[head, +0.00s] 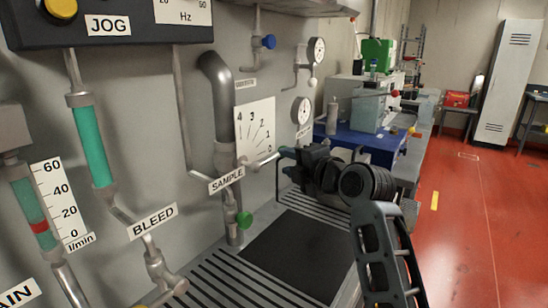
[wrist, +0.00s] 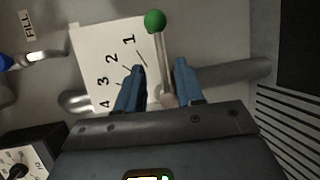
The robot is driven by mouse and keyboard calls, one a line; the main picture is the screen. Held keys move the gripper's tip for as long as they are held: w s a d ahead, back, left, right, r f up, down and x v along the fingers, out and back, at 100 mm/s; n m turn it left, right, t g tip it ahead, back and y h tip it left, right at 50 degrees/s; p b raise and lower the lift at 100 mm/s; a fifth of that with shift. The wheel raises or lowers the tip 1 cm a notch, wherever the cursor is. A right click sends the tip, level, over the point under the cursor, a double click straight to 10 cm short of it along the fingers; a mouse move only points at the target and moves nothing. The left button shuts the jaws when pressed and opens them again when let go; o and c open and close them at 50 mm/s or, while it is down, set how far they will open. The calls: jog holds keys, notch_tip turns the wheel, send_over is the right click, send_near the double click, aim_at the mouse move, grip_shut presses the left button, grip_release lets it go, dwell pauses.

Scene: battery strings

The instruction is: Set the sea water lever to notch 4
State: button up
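The lever (head: 264,161) is a light metal rod with a dark green ball knob, beside a white scale plate (head: 246,120) marked 4 to 0. In the head view it points right, close to the 0 mark. In the wrist view the lever (wrist: 162,62) ends in a green ball, and its rod lies to the right of the 1 mark; the 0 is not visible there. My gripper (wrist: 160,72) is open, with one blue finger on each side of the rod. A gap shows left of the rod; contact on the right cannot be told. In the head view my gripper (head: 293,158) is at the knob end.
A thick grey pipe (head: 222,90) rises left of the plate. The SAMPLE valve with a green knob (head: 244,219) sits below. A blue-knobbed valve (head: 268,42) and gauges (head: 317,50) are above and right. A slotted bench top (head: 225,280) lies underneath.

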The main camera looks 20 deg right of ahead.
aim_at(274, 157)
jog(key=p+x, duration=0.1)
jog(key=x, duration=0.6)
jog(key=shift+w+f, duration=0.1)
jog(key=shift+w, duration=0.05)
grip_shut()
dwell(0.5)
